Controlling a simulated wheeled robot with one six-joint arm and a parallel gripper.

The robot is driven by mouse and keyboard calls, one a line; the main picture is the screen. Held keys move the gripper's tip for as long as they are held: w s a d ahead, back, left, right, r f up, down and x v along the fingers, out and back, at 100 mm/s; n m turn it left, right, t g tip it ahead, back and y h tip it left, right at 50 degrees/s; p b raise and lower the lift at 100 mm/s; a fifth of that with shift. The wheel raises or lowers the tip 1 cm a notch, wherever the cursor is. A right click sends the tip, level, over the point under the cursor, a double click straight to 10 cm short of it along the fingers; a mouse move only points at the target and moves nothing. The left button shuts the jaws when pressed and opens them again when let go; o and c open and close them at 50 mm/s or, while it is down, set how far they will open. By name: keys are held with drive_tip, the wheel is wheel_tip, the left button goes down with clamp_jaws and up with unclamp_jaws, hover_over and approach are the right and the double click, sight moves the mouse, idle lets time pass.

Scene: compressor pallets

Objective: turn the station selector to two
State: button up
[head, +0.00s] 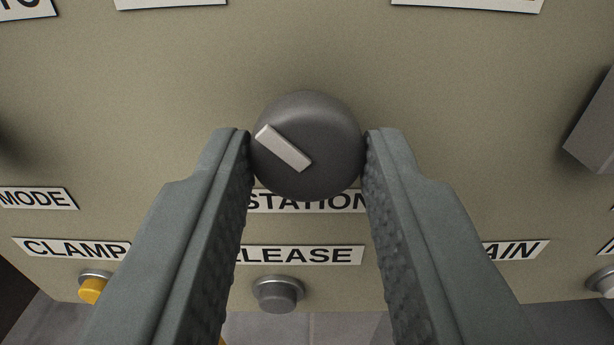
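The station selector (325,115) is a round dark grey knob on a beige panel, in the middle of the head view. Its light pointer bar (283,147) points to the upper left. The STATION label (307,201) sits just below the knob, its ends covered by my fingers. My gripper (308,152) has its two grey fingers on either side of the knob, with the tips at or very near its left and right edges. I cannot tell whether both tips press on it. The number marks around the knob are not readable.
The beige panel (420,70) carries a MODE label (38,198) at left, a yellow button (92,288) under CLAMP, and a grey button (278,295) under a partly hidden label ending in ELEASE. A dark block (592,125) juts out at right. Grey floor shows below.

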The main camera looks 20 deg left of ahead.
drive_tip(key=shift+m, duration=0.4)
drive_tip(key=shift+c, duration=0.3)
drive_tip(key=m, duration=0.3)
drive_tip(key=shift+m, duration=0.3)
drive_tip(key=m, duration=0.4)
drive_tip(key=shift+m, duration=0.3)
drive_tip(key=o, duration=1)
drive_tip(key=shift+c, duration=0.2)
drive_tip(key=v, duration=1.7)
drive_tip(key=shift+s, duration=0.25)
